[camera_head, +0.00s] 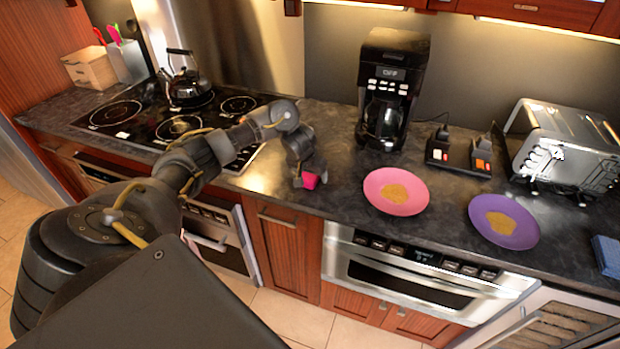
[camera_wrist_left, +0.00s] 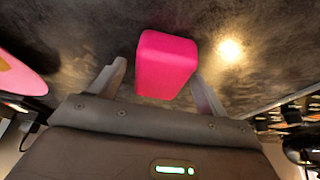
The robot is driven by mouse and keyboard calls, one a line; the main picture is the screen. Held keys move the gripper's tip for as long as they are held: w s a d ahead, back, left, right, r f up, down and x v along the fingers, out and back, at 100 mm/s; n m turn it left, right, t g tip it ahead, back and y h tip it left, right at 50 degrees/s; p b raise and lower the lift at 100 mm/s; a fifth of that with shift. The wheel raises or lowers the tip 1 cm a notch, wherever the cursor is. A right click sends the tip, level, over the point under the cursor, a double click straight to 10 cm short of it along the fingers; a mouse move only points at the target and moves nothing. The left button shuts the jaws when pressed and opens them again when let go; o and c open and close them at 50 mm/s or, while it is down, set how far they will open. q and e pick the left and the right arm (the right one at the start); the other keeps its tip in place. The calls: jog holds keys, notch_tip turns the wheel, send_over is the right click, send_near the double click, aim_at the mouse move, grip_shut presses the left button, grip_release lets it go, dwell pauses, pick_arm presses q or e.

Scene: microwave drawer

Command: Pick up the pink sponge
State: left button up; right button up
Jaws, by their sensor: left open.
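The pink sponge (camera_head: 310,181) lies on the dark countertop, between the stove and the pink plate. My left gripper (camera_head: 304,184) is over it from above, and hides part of it in the head view. In the left wrist view the sponge (camera_wrist_left: 166,63) is a bright pink block between the two spread fingers of the left gripper (camera_wrist_left: 160,85). The fingers are open, with a visible gap on each side of the sponge. My right gripper is not in view.
A pink plate (camera_head: 396,191) and a purple plate (camera_head: 503,221), each with a flat tan food item, lie to the right. A coffee maker (camera_head: 392,88) stands behind, a toaster (camera_head: 565,150) at the far right. The stove (camera_head: 165,115) with a kettle (camera_head: 186,84) is at left.

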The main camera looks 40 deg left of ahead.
pick_arm(q)
jog(key=shift+c, duration=0.3)
jog(key=c, duration=1)
jog(key=shift+o, duration=0.2)
jog(key=shift+r, duration=0.5)
notch_tip(320, 180, up, 3)
jog(key=shift+d+r+p, duration=0.1)
jog(key=shift+r+p, duration=0.05)
jog(key=shift+p, duration=0.2)
jog(key=s+d+r+p, duration=0.8)
jog(key=s+d, duration=0.1)
jog(key=s, duration=0.1)
jog(key=shift+s+r, duration=0.35)
